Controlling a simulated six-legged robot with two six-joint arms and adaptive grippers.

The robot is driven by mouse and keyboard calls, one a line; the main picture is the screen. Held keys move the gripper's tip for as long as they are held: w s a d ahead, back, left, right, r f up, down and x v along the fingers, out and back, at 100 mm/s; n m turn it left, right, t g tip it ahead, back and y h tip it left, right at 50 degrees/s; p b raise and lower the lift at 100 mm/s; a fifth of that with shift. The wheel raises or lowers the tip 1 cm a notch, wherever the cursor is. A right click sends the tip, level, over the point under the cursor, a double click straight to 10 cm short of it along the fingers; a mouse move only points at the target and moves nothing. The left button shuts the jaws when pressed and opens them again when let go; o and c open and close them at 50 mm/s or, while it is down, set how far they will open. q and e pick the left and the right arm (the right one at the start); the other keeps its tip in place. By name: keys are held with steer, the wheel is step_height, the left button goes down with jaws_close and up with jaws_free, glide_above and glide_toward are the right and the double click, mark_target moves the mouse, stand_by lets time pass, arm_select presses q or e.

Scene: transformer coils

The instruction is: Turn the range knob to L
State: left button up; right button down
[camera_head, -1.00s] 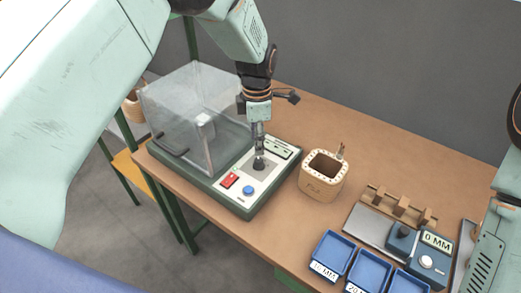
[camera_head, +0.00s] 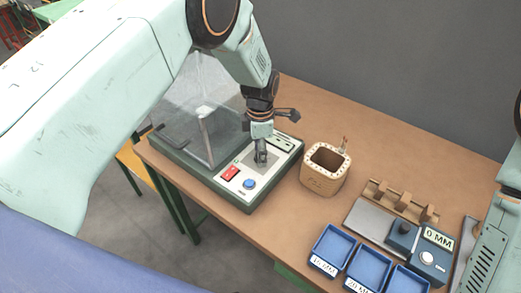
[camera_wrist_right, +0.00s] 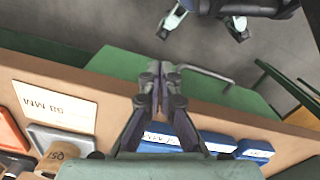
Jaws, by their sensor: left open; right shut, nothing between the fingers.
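The tester has a dark green base (camera_head: 239,204), a pale control panel (camera_head: 243,190), a red switch (camera_head: 230,174) and a blue button (camera_head: 250,184). A clear cover (camera_head: 195,115) stands over its left part. My left gripper (camera_head: 261,160) points straight down at the panel, right over the spot of the dark range knob. The fingers hide the knob, so its pointer and the L mark cannot be read. The left gripper is open; I cannot tell whether the fingers touch the knob. My right gripper (camera_wrist_right: 161,80) is shut and empty, away from the panel.
A wooden holder (camera_head: 323,182) stands right of the tester. Blue trays (camera_head: 327,262) with MM labels lie at the table's front, beside a blue gauge (camera_head: 430,256) showing "0 MM" and a wooden rack (camera_head: 385,194). The brown table (camera_head: 300,110) is clear behind the holder.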

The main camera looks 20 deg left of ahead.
arm_select(q)
steer(key=shift+s+r, duration=0.15)
steer(key=shift+c, duration=0.6)
steer(key=shift+w+a+f, duration=0.1)
steer(key=shift+w+f, duration=0.15)
steer(key=shift+w, duration=0.1)
steer(key=c, duration=0.5)
steer(key=shift+s+r, duration=0.1)
steer(key=shift+c, duration=1.4)
jaws_close()
